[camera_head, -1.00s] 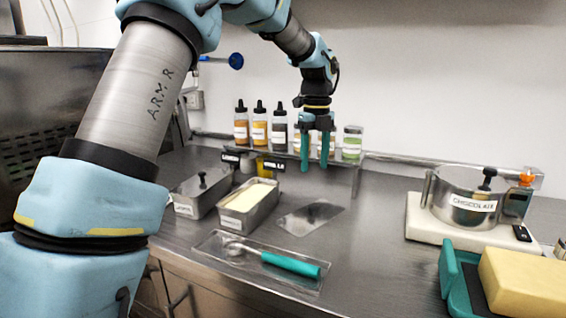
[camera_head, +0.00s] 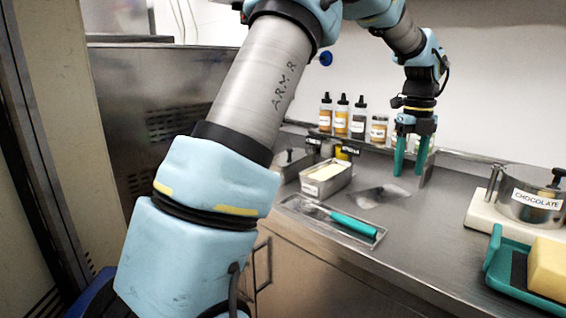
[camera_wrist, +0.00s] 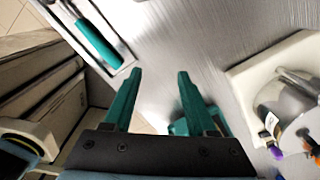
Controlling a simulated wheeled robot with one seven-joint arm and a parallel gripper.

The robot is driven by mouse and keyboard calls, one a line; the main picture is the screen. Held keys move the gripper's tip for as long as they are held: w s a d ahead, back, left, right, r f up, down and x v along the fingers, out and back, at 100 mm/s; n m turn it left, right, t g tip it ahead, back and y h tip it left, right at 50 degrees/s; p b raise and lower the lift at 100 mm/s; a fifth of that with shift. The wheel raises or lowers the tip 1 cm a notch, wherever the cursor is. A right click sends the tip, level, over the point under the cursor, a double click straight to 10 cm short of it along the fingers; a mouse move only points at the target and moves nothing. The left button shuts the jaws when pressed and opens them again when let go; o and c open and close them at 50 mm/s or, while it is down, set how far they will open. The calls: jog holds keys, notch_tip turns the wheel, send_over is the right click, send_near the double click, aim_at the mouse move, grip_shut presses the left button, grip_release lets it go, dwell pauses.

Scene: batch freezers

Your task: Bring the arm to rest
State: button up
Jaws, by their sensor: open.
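My gripper (camera_head: 410,158) hangs from my arm above the back of the steel counter, with its teal fingers pointing down. The fingers are apart with nothing between them. In the wrist view, my gripper (camera_wrist: 158,75) also shows two parted teal fingers over bare counter. My blue and grey arm spans the upper middle of the head view and hides part of the back wall and counter.
Sauce bottles (camera_head: 341,117) stand on a back shelf. A metal tub (camera_head: 326,186) and a tray with a teal-handled scoop (camera_head: 352,223) are on the counter (camera_head: 420,225). A chocolate pot (camera_head: 532,195) and a teal tray with a yellow block (camera_head: 548,268) are at right.

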jog(key=a+f+n, duration=0.3)
jog(key=a+n, duration=0.5)
jog(key=a, duration=0.1)
jog(key=a+f+n, duration=0.2)
jog(key=a+n, duration=0.5)
jog(key=a, duration=0.3)
jog(key=s+a+f+n, duration=0.3)
jog(key=s+a+n, duration=0.2)
jog(key=a+n, duration=0.3)
jog(key=s+a+f+n+t, duration=0.1)
jog(key=s+a+f+n, duration=0.2)
jog(key=a+n, duration=0.6)
jog(key=shift+s+a+n+t, duration=0.3)
jog(key=shift+s+n, duration=0.4)
jog(key=shift+s, duration=0.55)
